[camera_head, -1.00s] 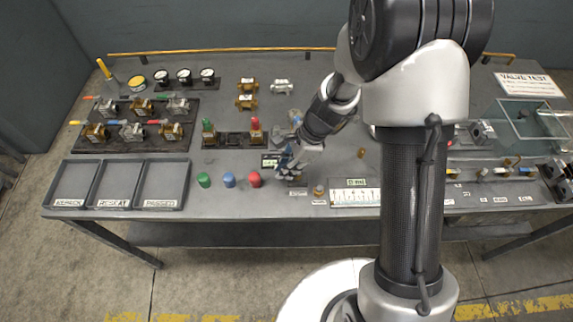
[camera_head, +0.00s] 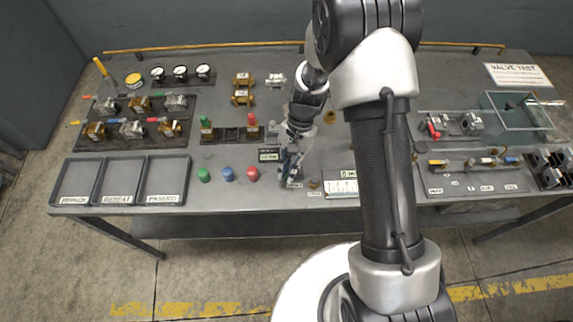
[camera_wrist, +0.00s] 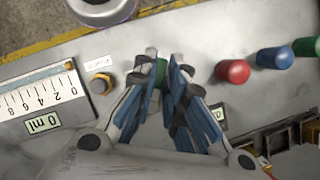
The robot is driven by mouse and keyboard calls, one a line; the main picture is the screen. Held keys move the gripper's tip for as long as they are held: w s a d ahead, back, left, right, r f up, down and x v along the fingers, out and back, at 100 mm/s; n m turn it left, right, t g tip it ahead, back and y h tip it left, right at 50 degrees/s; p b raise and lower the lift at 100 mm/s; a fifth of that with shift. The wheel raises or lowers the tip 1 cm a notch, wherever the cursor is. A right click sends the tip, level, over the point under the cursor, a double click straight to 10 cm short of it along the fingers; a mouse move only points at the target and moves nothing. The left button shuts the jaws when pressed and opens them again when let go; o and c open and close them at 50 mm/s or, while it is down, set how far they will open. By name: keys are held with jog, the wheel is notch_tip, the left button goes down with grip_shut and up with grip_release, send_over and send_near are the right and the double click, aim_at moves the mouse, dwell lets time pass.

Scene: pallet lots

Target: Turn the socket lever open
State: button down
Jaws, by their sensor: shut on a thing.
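My gripper (camera_head: 287,176) points down at the front middle of the bench, just right of the red button. In the wrist view, the gripper (camera_wrist: 161,72) has its blue-padded fingers closed around a narrow green handle (camera_wrist: 160,74), which seems to be the socket lever. Only a small part of the handle shows between the fingertips. The socket body is mostly hidden by the fingers, so I cannot tell the lever's exact angle.
Red (camera_head: 252,174), blue (camera_head: 228,173) and green (camera_head: 204,174) buttons stand left of the gripper. A small knob (camera_wrist: 104,84) and a ruled scale (camera_wrist: 42,100) lie on its other side. Three trays (camera_head: 122,205) are at the left; a clear tank (camera_head: 520,115) is at the right.

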jog(key=n, duration=0.1)
jog(key=d+n+h, duration=0.1)
jog(key=n, duration=0.1)
jog(key=n+h+p, duration=0.1)
jog(key=n, duration=0.1)
jog(key=shift+s+d+g, duration=0.2)
jog(key=shift+d+g, duration=0.05)
jog(key=shift+g, duration=0.15)
jog(key=shift+n, duration=0.4)
jog(key=c, duration=1.7)
grip_release()
jog(key=shift+o, duration=0.2)
jog(key=v, duration=1.2)
jog(key=shift+s+r, duration=0.1)
jog(key=shift+r, duration=0.05)
